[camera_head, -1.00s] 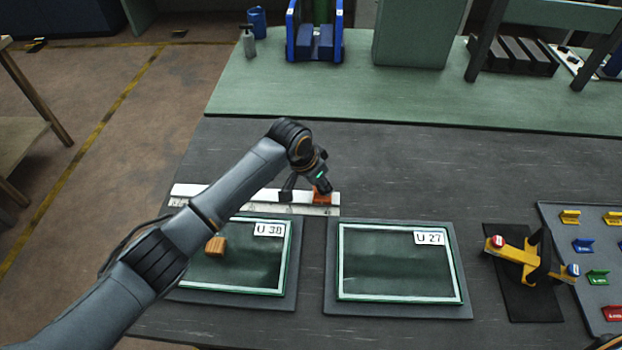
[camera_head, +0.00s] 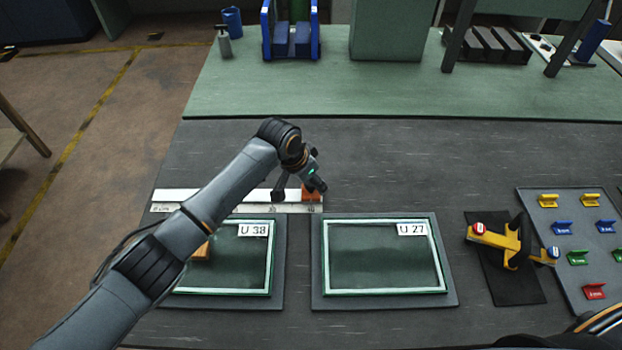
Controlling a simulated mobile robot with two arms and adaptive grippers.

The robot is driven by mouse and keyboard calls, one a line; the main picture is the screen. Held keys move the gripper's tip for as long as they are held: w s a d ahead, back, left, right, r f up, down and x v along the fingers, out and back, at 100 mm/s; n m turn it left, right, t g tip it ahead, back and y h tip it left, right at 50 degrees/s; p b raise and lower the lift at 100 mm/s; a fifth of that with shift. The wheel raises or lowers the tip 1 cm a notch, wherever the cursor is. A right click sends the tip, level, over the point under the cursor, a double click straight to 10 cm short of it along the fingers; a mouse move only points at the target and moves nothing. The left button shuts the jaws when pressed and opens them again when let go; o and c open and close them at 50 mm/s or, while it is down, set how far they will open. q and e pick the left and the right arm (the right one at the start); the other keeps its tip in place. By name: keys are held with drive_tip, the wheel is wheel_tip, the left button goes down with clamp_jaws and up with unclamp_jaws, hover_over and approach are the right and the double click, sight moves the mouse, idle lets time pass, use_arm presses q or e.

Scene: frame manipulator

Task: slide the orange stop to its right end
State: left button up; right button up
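The orange stop (camera_head: 307,195) sits on the white ruler rail (camera_head: 180,196), at or very close to the rail's right end. My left gripper (camera_head: 299,190) is over the rail with its two fingers spread apart. Its right finger is in front of the stop and covers part of it; its left finger is over the rail, left of the stop. I cannot tell whether a finger touches the stop. Part of my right arm (camera_head: 603,325) shows at the lower right corner; its gripper is out of view.
Two framed panes, U 38 (camera_head: 277,285) and U 27 (camera_head: 320,298), lie in front of the rail. An orange-brown block (camera_head: 202,251) is on the left pane. A yellow tool (camera_head: 494,238) and a tray of coloured pieces (camera_head: 533,208) lie at right. The dark table right of the rail is clear.

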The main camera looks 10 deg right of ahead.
use_arm(q)
drive_tip(key=shift+a+r, duration=0.25)
drive_tip(key=shift+r, duration=0.15)
drive_tip(key=v, duration=1.1)
drive_tip(key=shift+s+d, duration=0.15)
